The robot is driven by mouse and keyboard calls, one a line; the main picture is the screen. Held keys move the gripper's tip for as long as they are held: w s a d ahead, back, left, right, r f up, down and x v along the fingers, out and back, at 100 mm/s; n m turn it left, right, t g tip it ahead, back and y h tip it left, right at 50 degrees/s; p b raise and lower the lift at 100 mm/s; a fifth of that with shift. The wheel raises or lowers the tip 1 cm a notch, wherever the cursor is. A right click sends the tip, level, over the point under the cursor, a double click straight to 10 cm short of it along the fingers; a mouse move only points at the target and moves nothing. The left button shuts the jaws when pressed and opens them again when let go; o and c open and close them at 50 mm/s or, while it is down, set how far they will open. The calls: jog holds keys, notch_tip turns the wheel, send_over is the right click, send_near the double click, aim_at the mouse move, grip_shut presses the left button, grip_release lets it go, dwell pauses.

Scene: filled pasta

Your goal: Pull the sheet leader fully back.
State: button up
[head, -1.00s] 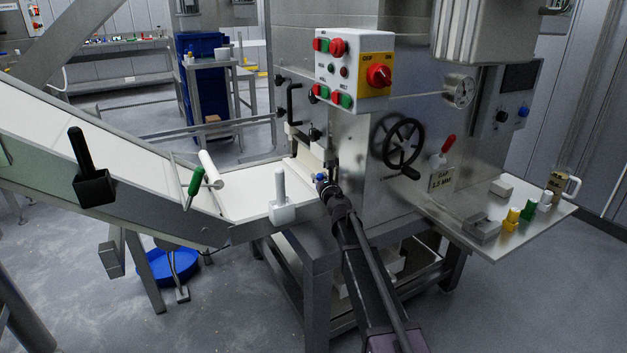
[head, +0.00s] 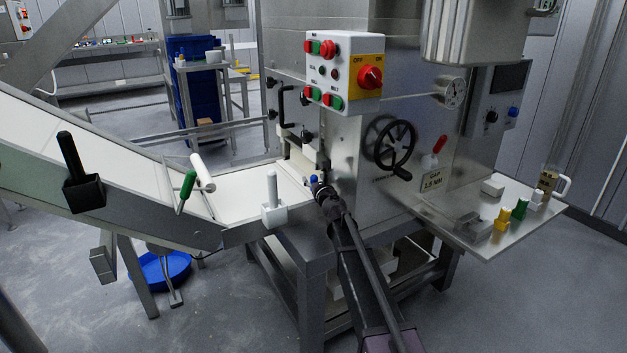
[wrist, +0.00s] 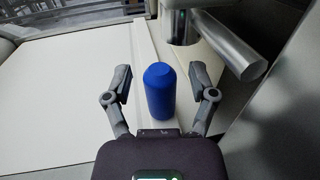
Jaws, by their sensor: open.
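A blue upright cylindrical grip (wrist: 160,98) stands between my fingers in the wrist view. My gripper (wrist: 161,73) is open, with one finger on each side of the blue grip and gaps showing on both sides. A long pale bar (wrist: 146,45) runs beside the grip in the wrist view; I cannot tell whether they are joined. A pale flat surface (wrist: 70,95) lies to the left. The grip's foot is hidden by my gripper.
A white upright handle (head: 271,190) stands left of my gripper. A metal cylinder (wrist: 228,45) is close ahead right of the fingers. The black handwheel (head: 393,145) and control box (head: 343,73) are on the machine. A side shelf (head: 490,240) holds small coloured parts.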

jog(key=v, duration=1.1)
jog(key=shift+s+d, duration=0.15)
jog(key=shift+s, duration=0.25)
